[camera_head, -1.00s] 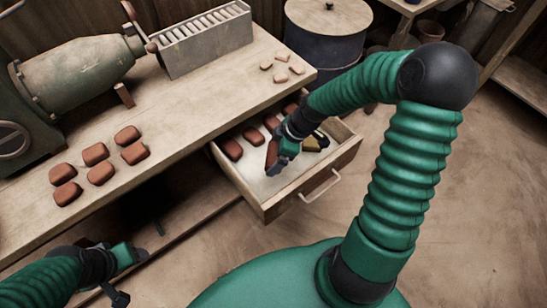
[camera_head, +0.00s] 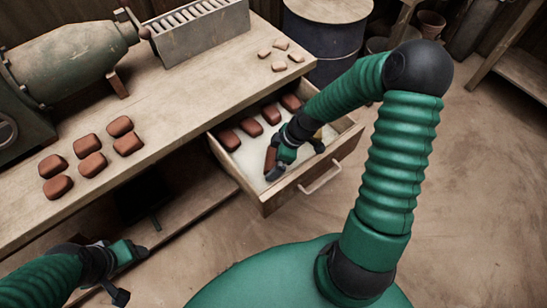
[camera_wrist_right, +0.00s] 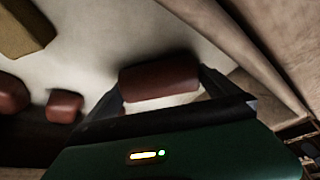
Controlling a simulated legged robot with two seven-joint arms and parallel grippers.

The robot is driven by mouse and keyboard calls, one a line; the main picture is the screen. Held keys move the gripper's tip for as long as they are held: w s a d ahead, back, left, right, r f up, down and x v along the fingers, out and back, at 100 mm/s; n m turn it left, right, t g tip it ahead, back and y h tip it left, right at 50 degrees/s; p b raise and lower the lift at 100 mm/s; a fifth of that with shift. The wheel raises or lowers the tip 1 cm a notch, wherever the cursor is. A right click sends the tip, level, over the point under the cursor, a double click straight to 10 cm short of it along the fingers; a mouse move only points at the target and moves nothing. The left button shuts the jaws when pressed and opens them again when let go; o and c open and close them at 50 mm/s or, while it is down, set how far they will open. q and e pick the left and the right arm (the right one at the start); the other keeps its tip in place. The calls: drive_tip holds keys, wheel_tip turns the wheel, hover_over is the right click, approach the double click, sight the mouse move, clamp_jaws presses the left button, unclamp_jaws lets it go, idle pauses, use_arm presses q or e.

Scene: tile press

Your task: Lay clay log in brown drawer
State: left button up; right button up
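My right gripper (camera_head: 274,168) is inside the open drawer (camera_head: 268,204) under the bench. In the right wrist view its fingers (camera_wrist_right: 160,90) press on both ends of a reddish-brown clay log (camera_wrist_right: 160,77), which also shows in the head view (camera_head: 270,160). The log is at or just above the pale drawer floor; I cannot tell whether it touches. Several similar logs (camera_head: 251,128) lie in a row along the drawer's back. My left gripper (camera_head: 130,274) is open and empty at the lower left, below the bench edge.
Several clay logs (camera_head: 89,165) lie on the bench (camera_head: 190,105), with small pale pieces (camera_head: 280,44) farther right. A green machine (camera_head: 75,55) and a slotted rack (camera_head: 200,35) stand behind. A tan block (camera_wrist_right: 25,28) is in the drawer. A dark barrel (camera_head: 325,45) stands beyond the bench.

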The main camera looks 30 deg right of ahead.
drive_tip(key=p+v, duration=0.6)
drive_tip(key=v, duration=0.6)
drive_tip(key=s+a+r+m+h, duration=0.3)
drive_tip(key=s+a+r+m, duration=0.1)
drive_tip(key=a+m, duration=0.6)
drive_tip(key=shift+s+a+h+b, duration=0.3)
drive_tip(key=shift+s+a, duration=0.25)
drive_tip(key=shift+s, duration=0.35)
